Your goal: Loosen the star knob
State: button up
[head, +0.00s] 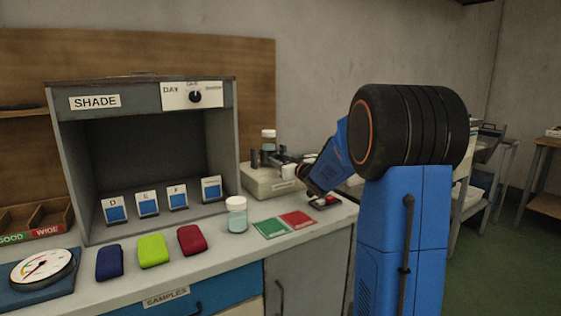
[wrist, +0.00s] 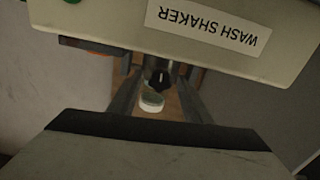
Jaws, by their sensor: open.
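The wash shaker (head: 268,183) is a cream box on the counter with a jar (head: 268,140) standing at its top. In the wrist view its labelled face (wrist: 220,35) shows upside down. A small black lobed knob (wrist: 160,80), which looks like the star knob, is in front of a dark cylindrical part of the shaker. My gripper (wrist: 157,97) is open, with one finger on each side of the knob in the picture. I cannot tell whether either finger touches it. In the head view my forearm and wrist hide part of the shaker's right side.
A white-lidded jar (wrist: 152,102) shows beyond the knob. On the counter are a jar (head: 237,215), green (head: 270,228) and red (head: 297,218) cards, and several coloured sock bundles (head: 151,250). The shade cabinet (head: 80,150) stands left.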

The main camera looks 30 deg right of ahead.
jog(key=c, duration=1)
